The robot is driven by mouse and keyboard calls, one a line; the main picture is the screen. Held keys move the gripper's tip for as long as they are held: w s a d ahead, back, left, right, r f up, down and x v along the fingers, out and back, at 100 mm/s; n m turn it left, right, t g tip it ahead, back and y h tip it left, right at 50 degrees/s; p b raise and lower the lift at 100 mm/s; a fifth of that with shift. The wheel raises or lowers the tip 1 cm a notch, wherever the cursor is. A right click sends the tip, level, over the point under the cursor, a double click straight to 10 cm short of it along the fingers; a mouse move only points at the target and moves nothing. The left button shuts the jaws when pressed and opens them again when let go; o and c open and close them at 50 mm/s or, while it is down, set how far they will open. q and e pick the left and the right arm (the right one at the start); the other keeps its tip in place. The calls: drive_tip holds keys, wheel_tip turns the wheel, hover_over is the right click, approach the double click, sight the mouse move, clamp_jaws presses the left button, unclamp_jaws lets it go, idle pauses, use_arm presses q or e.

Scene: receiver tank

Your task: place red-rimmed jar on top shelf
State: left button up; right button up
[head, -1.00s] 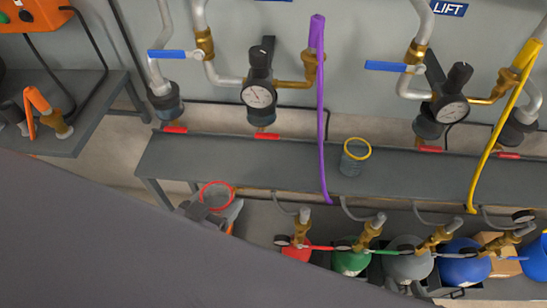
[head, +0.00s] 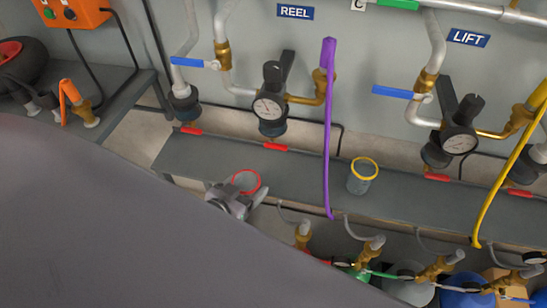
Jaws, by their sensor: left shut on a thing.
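The red-rimmed jar (head: 247,184) shows mainly as a red ring with a see-through body, seen from above. My left gripper (head: 244,197) is shut on it from the front left and hides part of its side. The jar appears in front of the grey top shelf (head: 300,184), near the shelf's front edge and toward its left part. I cannot tell whether its base touches the shelf. My left arm covers the lower left of the view. My right gripper is not in view.
A yellow-rimmed jar (head: 362,178) stands on the shelf to the right. A purple hose (head: 328,130) hangs in front of the shelf between the jars. Gauges (head: 268,108) and valves line the wall above. Several gas cylinders stand below the front edge.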

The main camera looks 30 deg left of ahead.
use_arm(q)
drive_tip(key=w, duration=0.7)
drive_tip(key=shift+w+d, duration=0.25)
drive_tip(key=w+b, duration=0.1)
drive_tip(key=w, duration=0.3)
drive_tip(key=shift+w+d, duration=0.15)
drive_tip(key=shift+w, duration=0.25)
drive_tip(key=shift+s+f, duration=0.1)
drive_tip(key=shift+f, duration=0.2)
drive_tip(key=shift+f, duration=0.1)
drive_tip(key=o, duration=1)
